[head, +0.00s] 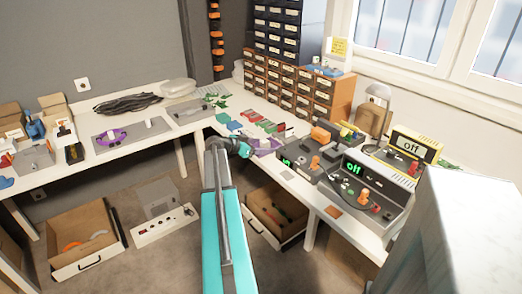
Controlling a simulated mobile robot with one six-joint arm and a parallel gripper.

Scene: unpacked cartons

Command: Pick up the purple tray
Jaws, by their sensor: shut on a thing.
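The purple tray (264,144) is at the front edge of the right-hand bench, in the middle of the head view. Some small dark and light items show at it, too small to make out. My gripper (248,149) is at the tray's left edge, shut on it. The fingertips are small and partly hidden by my own teal arm. I cannot tell whether the tray is clear of the bench top.
Green and red boards (233,125) lie just behind the tray. Grey instruments with a lit display (354,168) stand to the right. Brown drawer cabinets (290,90) rise behind. Open drawers (82,240) sit below the benches. A white block fills the right foreground.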

